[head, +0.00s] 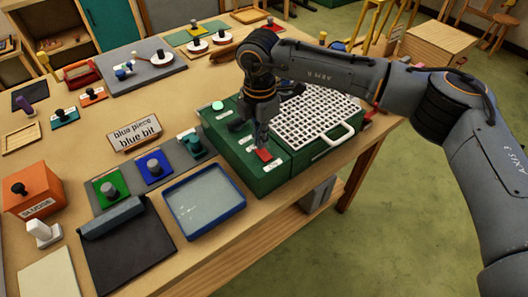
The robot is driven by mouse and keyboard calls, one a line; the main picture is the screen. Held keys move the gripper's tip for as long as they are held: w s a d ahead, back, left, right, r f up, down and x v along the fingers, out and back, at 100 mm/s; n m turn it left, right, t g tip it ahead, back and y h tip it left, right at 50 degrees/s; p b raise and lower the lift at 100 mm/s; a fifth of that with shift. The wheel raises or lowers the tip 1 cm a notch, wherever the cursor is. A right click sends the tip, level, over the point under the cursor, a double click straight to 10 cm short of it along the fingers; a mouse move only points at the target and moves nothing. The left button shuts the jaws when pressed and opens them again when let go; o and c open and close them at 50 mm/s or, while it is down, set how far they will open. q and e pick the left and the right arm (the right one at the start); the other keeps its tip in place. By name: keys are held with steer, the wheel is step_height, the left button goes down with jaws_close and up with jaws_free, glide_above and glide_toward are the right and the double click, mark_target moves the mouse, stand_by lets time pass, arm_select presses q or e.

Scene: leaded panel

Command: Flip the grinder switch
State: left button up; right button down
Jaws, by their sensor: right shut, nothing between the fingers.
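The grinder (225,147) is a green box with a white grid top (312,118) and a white handle loop, at the right part of the wooden table. A red rocker switch (264,155) sits on its front left part, with small labels beside it. My right gripper (261,146) is shut and empty, pointing down right at the red switch; I cannot tell whether the tips touch it. The arm hides part of the grinder's back. My left gripper is not in view.
A blue-rimmed tray (205,201), a black mat (128,250) and an orange box (32,189) lie left of the grinder. Green and blue blocks with knobs stand near the tray. The table's front edge runs close by the grinder.

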steer(key=shift+f+b, duration=0.75)
steer(key=shift+f, duration=0.2)
steer(key=shift+r, duration=0.15)
steer(key=shift+r+p, duration=1.35)
steer(key=shift+r, duration=2.1)
steer(key=shift+f, duration=0.1)
